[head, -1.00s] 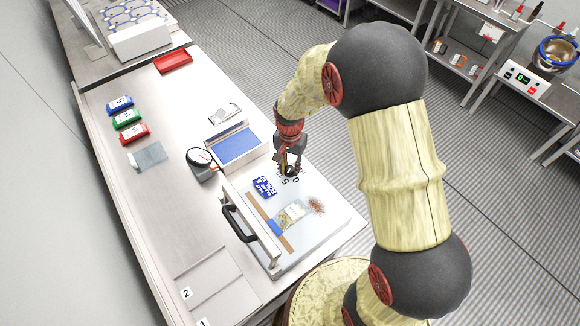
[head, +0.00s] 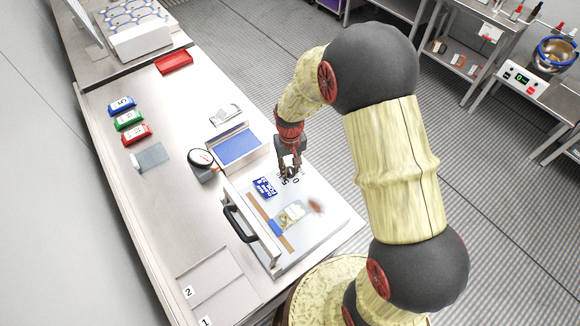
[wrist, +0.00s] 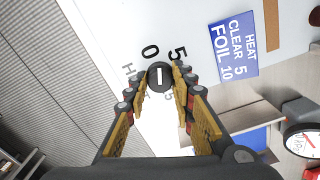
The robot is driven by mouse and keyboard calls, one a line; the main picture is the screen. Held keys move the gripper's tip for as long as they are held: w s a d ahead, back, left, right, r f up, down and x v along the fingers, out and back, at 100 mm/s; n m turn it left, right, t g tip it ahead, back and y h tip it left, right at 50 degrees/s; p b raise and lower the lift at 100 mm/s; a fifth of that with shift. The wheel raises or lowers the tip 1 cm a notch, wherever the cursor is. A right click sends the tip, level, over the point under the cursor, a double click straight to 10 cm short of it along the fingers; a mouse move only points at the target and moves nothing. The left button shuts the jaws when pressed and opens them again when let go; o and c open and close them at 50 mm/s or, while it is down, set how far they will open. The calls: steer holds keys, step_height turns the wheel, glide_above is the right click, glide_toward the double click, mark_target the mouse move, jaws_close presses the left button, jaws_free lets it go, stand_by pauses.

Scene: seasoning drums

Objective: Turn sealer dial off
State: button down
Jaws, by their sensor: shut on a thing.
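The sealer (head: 335,222) is a pale flat-topped unit on the counter, with a raised bar and a black handle (head: 237,224). Its dial (wrist: 160,77) is a small dark round knob with a white pointer line, standing roughly upright in the wrist view. A printed 0 lies up and left of the dial, and a 5 up and right; other marks below are partly hidden. My gripper (wrist: 158,80) is shut on the dial, one finger on each side. In the head view my gripper (head: 290,172) points down at the sealer's far corner and mostly hides the dial.
A blue settings label (head: 264,187) is beside the dial. A clear pouch (head: 292,214) and reddish-brown seasoning (head: 316,206) lie on the sealer. A blue-bottomed tray (head: 238,150) and a round gauge (head: 201,158) stand close behind. Several coloured packets are farther left.

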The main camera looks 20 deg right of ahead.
mark_target(290, 170)
steer(key=shift+n, duration=1.9)
steer(key=c, duration=1.6)
jaws_free()
steer(key=shift+o, duration=0.5)
step_height(290, 170, up, 12)
